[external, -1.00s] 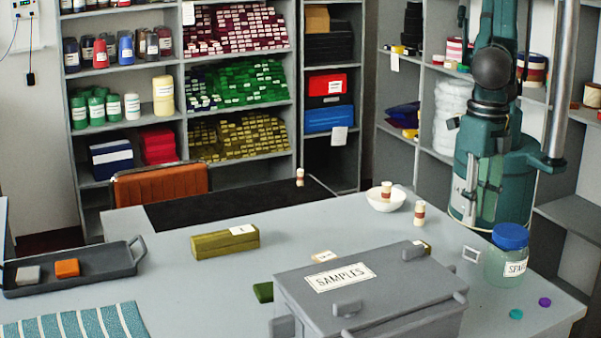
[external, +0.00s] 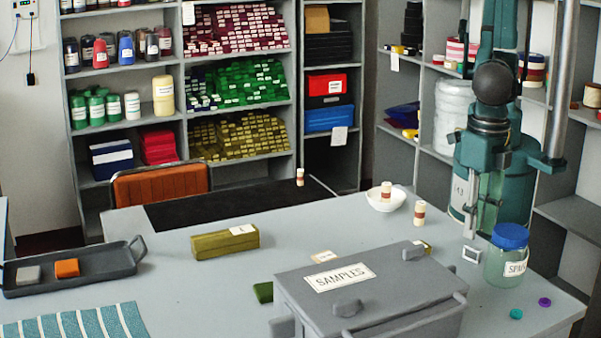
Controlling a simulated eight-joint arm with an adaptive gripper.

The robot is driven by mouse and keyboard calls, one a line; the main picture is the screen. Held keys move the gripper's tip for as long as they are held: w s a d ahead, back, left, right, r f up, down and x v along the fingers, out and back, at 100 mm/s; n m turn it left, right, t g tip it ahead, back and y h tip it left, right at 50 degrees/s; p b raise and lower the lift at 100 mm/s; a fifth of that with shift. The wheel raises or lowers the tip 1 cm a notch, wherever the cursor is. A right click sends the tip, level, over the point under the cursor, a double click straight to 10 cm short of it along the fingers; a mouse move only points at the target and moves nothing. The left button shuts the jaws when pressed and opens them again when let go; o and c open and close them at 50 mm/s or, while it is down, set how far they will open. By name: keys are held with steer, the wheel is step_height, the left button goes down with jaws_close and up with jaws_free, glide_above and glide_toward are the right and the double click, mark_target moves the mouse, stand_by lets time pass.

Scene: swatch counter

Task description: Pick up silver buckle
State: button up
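The silver buckle (external: 472,253) is a small square frame with an open middle. It lies on the grey counter between the grey samples box and the glass jar (external: 507,262). My gripper (external: 478,228) points down from the right side, and its lower end appears just above the buckle in the picture. A slim grey finger shows on its left. The other finger is hard to make out against the teal arm, so the opening between them is unclear. The buckle is in full view and I see nothing gripping it.
The grey samples box (external: 398,298) stands left of the buckle, with its lid shut. The blue-lidded jar stands close on the right. A white bowl (external: 385,203) holds a spool, and another spool (external: 420,213) stands beside it. Two buttons lie at the front right.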

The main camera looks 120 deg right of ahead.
stand_by(0.3)
steer(key=shift+s+a+f, duration=0.1)
steer(key=shift+f, duration=2.5)
steer(key=shift+c, duration=0.6)
steer(key=c, duration=0.6)
